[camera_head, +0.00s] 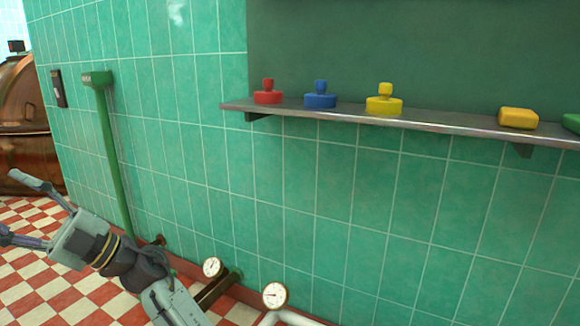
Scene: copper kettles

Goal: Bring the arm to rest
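My gripper (20,208) is at the lower left, reaching up and to the left from the bottom edge. Its two fingers are spread wide apart with nothing between them. It is over the checkered floor, to the left of the green wall post and well away from the shelf. It touches nothing that I can see.
A metal shelf (432,124) on the tiled wall bears a red knobbed piece (268,97), a blue one (320,100), a yellow one (384,105) and a yellow block (518,118). A green post (115,165), dial gauges (274,295) and a copper kettle (30,150) also show.

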